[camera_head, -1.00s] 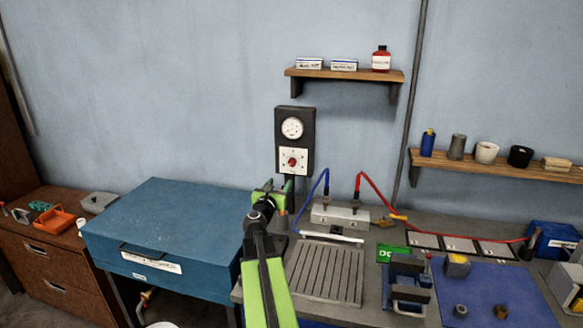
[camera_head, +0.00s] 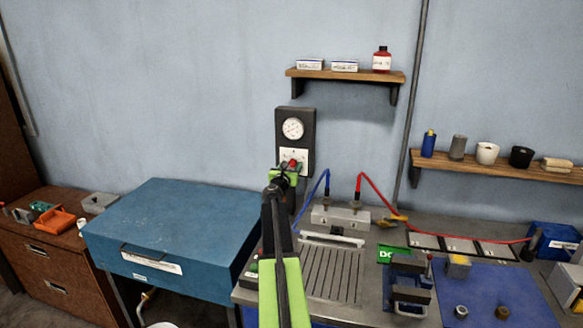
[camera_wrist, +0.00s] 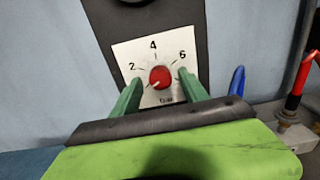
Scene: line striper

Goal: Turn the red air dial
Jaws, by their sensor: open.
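The red air dial (camera_wrist: 160,77) sits on a white plate (camera_wrist: 137,55) marked 2, 4 and 6 in the wrist view. Its white pointer mark aims to the lower left. In the head view the red dial (camera_head: 292,164) shows just above my gripper (camera_head: 287,171). In the wrist view my gripper (camera_wrist: 157,90) is open, with one green finger on each side of the dial and a gap to it on both sides. I cannot tell how near the fingertips are to the plate. A round gauge (camera_head: 293,128) is on the same black panel (camera_head: 280,118), above the dial.
A blue hose (camera_head: 325,184) and a red hose (camera_head: 372,187) rise from a metal block (camera_head: 340,217) right of the panel. A blue chest (camera_head: 180,215) stands left. A wooden shelf (camera_head: 345,75) hangs above right.

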